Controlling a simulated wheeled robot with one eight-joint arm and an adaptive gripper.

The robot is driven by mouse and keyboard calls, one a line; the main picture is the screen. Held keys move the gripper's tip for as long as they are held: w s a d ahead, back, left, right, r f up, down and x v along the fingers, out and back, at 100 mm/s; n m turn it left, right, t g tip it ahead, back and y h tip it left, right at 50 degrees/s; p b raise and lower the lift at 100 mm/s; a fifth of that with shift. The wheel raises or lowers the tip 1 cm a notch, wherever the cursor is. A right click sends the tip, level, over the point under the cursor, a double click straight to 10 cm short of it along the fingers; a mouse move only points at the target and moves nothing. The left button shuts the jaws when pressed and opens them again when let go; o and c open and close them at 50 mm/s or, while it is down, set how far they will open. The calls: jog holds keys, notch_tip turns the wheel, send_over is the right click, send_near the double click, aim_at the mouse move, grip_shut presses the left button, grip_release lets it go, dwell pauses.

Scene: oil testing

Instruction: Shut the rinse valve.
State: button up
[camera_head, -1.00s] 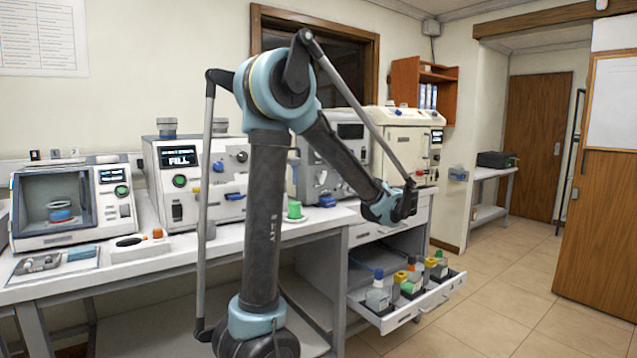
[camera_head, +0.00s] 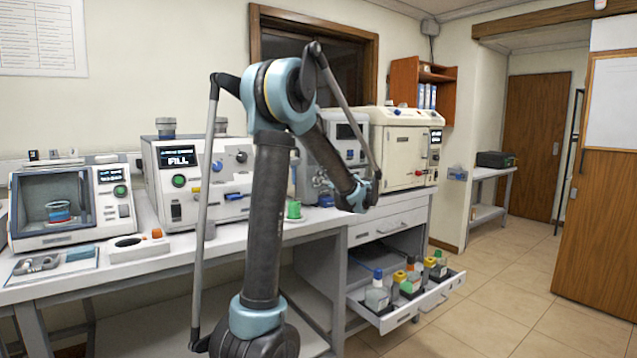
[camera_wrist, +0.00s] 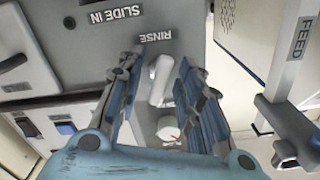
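The rinse valve (camera_wrist: 160,82) shows in the wrist view as a pale grey lever on a grey panel, just below the word RINSE. My gripper (camera_wrist: 161,62) is open, with one blue-grey finger on each side of the lever. I cannot tell whether either finger touches it. A round white part (camera_wrist: 168,129) with a small red mark lies farther down between the fingers. In the head view the grey machine (camera_head: 352,152) stands behind my arm, which hides much of its front, and I cannot make out the valve there.
A white panel marked FEED (camera_wrist: 300,48) is close on the right in the wrist view. The head view shows a FILL machine (camera_head: 180,190) left of my arm, a green-capped item (camera_head: 294,209) on the bench, and an open drawer (camera_head: 405,318) with several bottles below.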

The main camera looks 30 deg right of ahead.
jog(key=shift+w, duration=0.6)
